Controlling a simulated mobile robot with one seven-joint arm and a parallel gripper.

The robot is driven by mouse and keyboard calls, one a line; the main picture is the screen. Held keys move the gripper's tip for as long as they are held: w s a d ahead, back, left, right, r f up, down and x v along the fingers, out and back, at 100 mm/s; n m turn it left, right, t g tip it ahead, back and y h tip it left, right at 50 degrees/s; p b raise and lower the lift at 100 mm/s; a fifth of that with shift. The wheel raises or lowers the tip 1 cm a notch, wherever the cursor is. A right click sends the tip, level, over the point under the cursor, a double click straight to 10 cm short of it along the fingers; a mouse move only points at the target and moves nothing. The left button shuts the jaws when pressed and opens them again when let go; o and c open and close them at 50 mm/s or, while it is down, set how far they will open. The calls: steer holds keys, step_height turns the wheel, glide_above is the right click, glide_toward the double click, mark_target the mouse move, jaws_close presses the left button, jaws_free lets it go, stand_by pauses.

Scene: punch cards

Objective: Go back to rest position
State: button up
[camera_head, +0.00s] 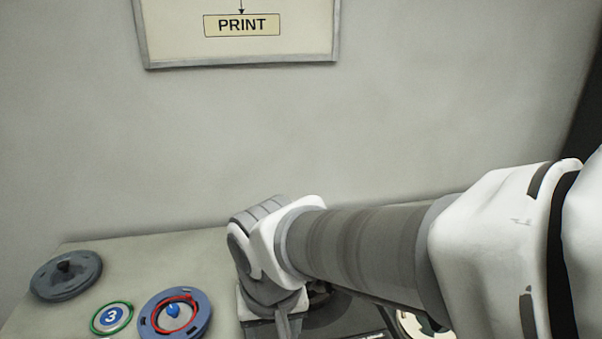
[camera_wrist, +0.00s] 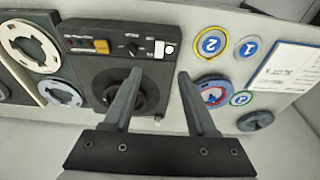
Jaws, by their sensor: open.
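My gripper (camera_wrist: 160,76) is open in the wrist view, its two dark fingers apart with nothing held between them. The fingers show over the black machine (camera_wrist: 84,52), which has an orange switch and a small knob. The left finger covers part of the machine's round dark part. In the head view my white and grey arm reaches from the right edge to above the table, and the fingers are mostly hidden below the wrist. The black machine is largely hidden behind the arm there.
The table (camera_head: 150,255) holds a dark lidded disc (camera_head: 66,274), a green-ringed "3" token (camera_head: 112,318) and a blue-grey disc with a red ring (camera_head: 150,316). The wrist view shows white reels (camera_wrist: 30,47), a yellow-ringed "2" token (camera_wrist: 210,43) and a paper sheet (camera_wrist: 287,66). A wall poster (camera_head: 241,25) hangs behind.

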steer(key=s+d+r+m+t+p, duration=0.1)
steer(key=d+r, duration=0.3)
steer(key=d, duration=0.5)
steer(key=s+d+r+m+t, duration=0.1)
steer(key=d+r, duration=0.3)
steer(key=d, duration=0.5)
steer(key=shift+s+d+m+t+h+p, duration=0.3)
steer(key=shift+s+d+t+p, duration=0.1)
steer(key=shift+s+t, duration=0.1)
